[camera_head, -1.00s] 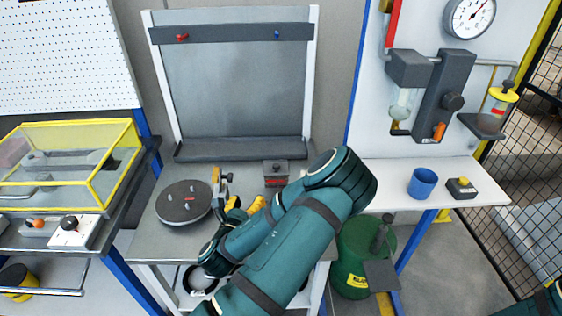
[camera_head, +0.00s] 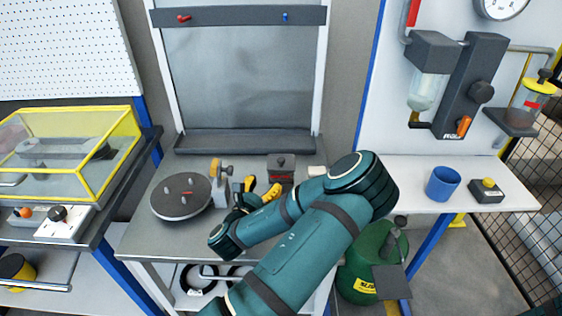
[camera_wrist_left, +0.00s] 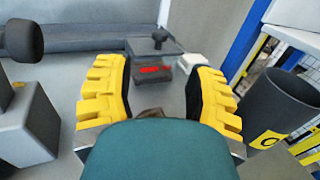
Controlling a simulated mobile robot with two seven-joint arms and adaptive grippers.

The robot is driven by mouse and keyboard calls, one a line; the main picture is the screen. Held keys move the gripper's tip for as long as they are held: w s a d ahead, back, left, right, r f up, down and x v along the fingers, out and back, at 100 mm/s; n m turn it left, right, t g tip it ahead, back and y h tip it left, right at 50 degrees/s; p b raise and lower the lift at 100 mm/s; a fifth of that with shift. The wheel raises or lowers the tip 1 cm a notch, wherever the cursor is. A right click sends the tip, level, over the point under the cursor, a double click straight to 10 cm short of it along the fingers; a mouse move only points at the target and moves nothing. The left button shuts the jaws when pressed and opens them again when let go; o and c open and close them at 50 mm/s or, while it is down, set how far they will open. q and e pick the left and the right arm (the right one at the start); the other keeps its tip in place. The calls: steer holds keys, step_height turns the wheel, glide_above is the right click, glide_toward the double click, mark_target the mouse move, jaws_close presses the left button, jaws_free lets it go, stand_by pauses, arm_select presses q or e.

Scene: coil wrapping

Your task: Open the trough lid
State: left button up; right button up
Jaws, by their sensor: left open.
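A small dark box (camera_head: 281,168) with a red label stands on the grey table, right of the round disc. Its flat lid with a black knob looks shut, and it may be the trough. The box also shows in the left wrist view (camera_wrist_left: 150,72), straight ahead between my fingers. My left gripper (camera_head: 259,190) is open and empty, just in front of the box and a little to its left. Its yellow finger pads (camera_wrist_left: 158,68) are spread wide in the left wrist view and do not touch the box. My right gripper is out of view.
A round dark disc (camera_head: 181,197) with pegs and an orange-topped clamp (camera_head: 215,178) stand left of my gripper. A small white block (camera_head: 317,171) lies right of the box. A long dark ledge (camera_head: 243,143) runs behind. A green drum (camera_head: 362,262) stands below right.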

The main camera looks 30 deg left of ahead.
mark_target(280, 162)
arm_select(q)
steer(key=w, duration=0.4)
steer(key=w+a, duration=0.1)
steer(key=w, duration=0.3)
steer(key=w+a, duration=0.1)
steer(key=w, duration=0.3)
steer(key=shift+w, duration=0.1)
jaws_close()
